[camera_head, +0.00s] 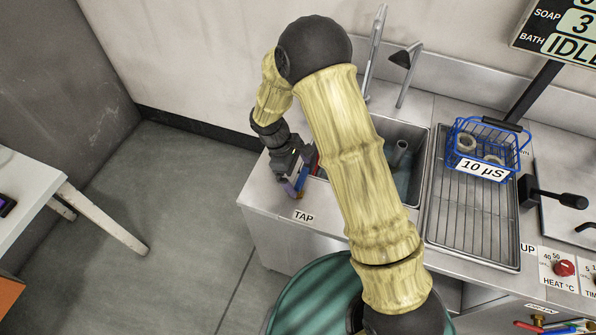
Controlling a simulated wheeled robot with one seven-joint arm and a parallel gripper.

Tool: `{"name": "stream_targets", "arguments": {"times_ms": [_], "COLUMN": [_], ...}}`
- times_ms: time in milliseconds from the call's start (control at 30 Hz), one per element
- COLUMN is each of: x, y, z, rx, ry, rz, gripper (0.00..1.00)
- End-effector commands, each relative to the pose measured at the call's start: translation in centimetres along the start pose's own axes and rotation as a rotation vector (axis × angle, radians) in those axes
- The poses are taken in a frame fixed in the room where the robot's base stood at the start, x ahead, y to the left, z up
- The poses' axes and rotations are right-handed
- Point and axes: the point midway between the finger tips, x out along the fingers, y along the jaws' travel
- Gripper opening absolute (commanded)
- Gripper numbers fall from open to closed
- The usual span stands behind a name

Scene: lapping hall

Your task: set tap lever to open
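My gripper (296,187) hangs at the sink's left front corner, just above the "TAP" label (303,217) on the steel counter. Small red, blue, purple and orange patches show at its end. I cannot tell which of these are fingers and which belong to a tap lever. No tap lever is clearly visible; the gripper and arm cover that spot. Whether the fingers are open, shut or touching something cannot be told. The sink (419,162) is partly hidden behind my arm. A tall metal spout (375,45) stands behind it.
A blue wire basket (517,155) labelled "10 µS" sits on the drain rack (470,215). Right of it are a black-handled lever (556,197) and a red heat knob (564,268). A white table (22,185) stands at left. The floor (180,215) between is clear.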

Motion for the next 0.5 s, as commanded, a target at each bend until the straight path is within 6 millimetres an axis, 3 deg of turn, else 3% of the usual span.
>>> {"name": "stream_targets", "arguments": {"times_ms": [267,500], "x": [-0.5,-4.0], "y": [0.0,0.1], "z": [0.0,-0.1], "rx": [0.003,0.004], "ry": [0.0,0.002], "rz": [-0.001,0.001], "gripper": [0.99,0.99]}}
